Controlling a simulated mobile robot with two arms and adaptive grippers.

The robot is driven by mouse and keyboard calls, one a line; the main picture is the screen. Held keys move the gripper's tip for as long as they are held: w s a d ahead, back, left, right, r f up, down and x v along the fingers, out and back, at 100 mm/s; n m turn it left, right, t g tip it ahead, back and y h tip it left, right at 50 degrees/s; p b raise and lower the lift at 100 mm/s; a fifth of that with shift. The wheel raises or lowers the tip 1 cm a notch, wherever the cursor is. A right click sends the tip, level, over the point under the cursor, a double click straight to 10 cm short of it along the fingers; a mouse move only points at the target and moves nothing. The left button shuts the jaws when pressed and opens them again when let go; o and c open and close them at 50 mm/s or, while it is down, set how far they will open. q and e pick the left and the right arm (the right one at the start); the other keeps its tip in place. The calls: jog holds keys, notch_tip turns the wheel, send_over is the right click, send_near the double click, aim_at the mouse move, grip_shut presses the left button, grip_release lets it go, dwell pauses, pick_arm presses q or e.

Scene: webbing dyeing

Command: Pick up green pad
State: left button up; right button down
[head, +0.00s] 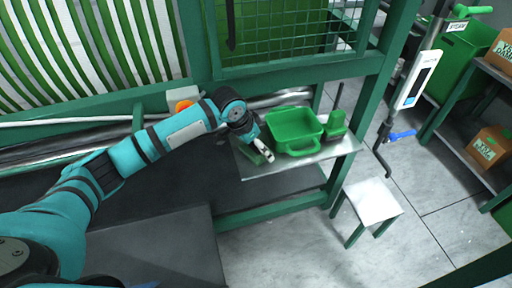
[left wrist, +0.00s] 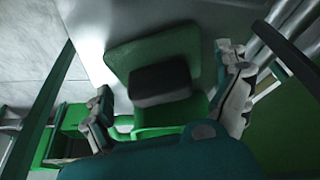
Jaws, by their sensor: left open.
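A green pad (left wrist: 150,52) with a dark block against it lies on the grey shelf, between and beyond the open fingers of my left gripper (left wrist: 165,88) in the left wrist view. In the head view, the left gripper (head: 262,150) is above the left end of the shelf and partly hides the pad (head: 251,154). No gap between the fingers and the pad can be measured. My right gripper is not in view.
A green tray (head: 283,130) stands on the shelf (head: 300,163) just right of the gripper, with a green container (head: 336,123) beside it. Green frame bars and mesh rise behind. A small white stool (head: 372,201) stands on the floor at right.

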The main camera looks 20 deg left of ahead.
pick_arm(q)
jog(key=c, duration=1.1)
jog(key=shift+c, duration=0.2)
jog(key=shift+r, duration=0.15)
jog(key=shift+r, duration=0.5)
notch_tip(320, 180, up, 2)
jog(key=shift+r+b, duration=0.2)
jog(key=shift+b, duration=0.3)
jog(key=s+d+b, duration=0.1)
jog(key=s+d, duration=0.1)
jog(key=s, duration=0.5)
jog(key=s+d+r, duration=0.1)
jog(key=s+d, duration=0.1)
jog(key=s, duration=0.6)
jog(key=shift+s+d+r+b, duration=0.2)
jog(key=shift+r+b, duration=0.05)
jog(key=shift+b, duration=0.1)
